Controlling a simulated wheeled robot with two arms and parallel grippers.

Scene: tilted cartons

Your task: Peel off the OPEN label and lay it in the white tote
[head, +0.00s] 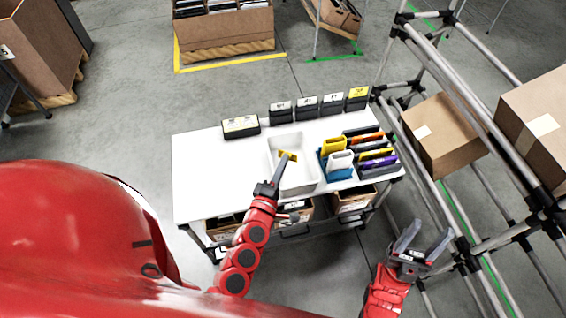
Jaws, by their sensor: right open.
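The white tote (298,181) stands on the white cart top, in the middle of the head view. A small yellow label with dark marks (291,156) shows at the tips of my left gripper (284,159), over the tote. Its print is too small to read. The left fingers look like one narrow bar, closed on the label. Whether the label touches the tote's floor cannot be told. My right gripper (421,236) is open and empty, off the cart to the lower right.
Several dark boxes with white or yellow labels (307,105) line the cart's back edge. A blue holder (337,174) and colored folders (376,153) stand right of the tote. Bare cart top (203,178) lies to the left. A pipe rack with cartons (446,132) is at right.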

